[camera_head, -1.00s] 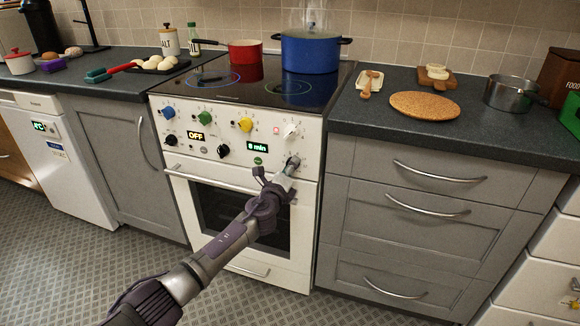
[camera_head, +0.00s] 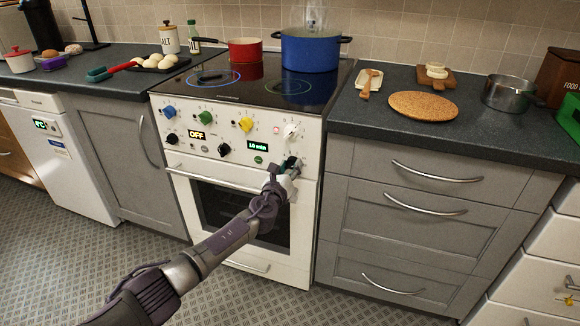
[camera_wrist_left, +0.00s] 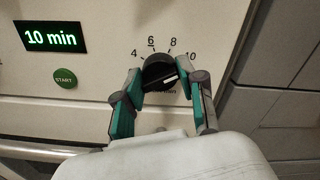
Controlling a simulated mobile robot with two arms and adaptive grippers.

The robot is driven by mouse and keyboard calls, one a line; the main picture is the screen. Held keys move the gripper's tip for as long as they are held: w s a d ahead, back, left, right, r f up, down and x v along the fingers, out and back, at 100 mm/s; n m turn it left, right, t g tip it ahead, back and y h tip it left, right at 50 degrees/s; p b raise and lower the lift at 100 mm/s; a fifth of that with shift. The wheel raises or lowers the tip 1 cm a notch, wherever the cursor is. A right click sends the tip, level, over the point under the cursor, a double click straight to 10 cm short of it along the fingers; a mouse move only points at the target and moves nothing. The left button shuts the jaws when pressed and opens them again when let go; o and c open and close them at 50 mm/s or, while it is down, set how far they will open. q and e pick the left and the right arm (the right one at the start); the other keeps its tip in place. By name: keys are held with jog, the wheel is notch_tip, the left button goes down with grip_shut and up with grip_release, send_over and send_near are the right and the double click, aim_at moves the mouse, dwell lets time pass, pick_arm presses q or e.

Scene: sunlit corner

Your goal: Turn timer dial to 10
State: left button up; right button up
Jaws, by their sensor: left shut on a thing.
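The timer dial (camera_wrist_left: 158,70) is a black knob on the white stove front, with numbers printed around it. Its white pointer mark is turned to the right side, near the 10. The timer display (camera_wrist_left: 50,38) reads "10 min" in green; it also shows in the head view (camera_head: 258,146). My left gripper (camera_wrist_left: 160,85) is shut on the dial, one teal-padded finger on each side. In the head view the left gripper (camera_head: 288,166) covers most of the dial at the right of the stove panel. My right gripper is not in view.
A green START button (camera_wrist_left: 65,77) sits below the display. The oven handle (camera_head: 215,180) runs across below the panel. A white knob (camera_head: 291,131) is just above the dial. A blue pot (camera_head: 310,52) and a red pan (camera_head: 245,51) stand on the hob.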

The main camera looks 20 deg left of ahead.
pick_arm(q)
jog(key=shift+f, duration=0.15)
dwell(0.3)
jog(key=o, duration=0.9)
jog(key=shift+o, duration=1.2)
jog(key=shift+s, duration=0.1)
jog(key=s, duration=1.2)
jog(key=shift+a, duration=0.2)
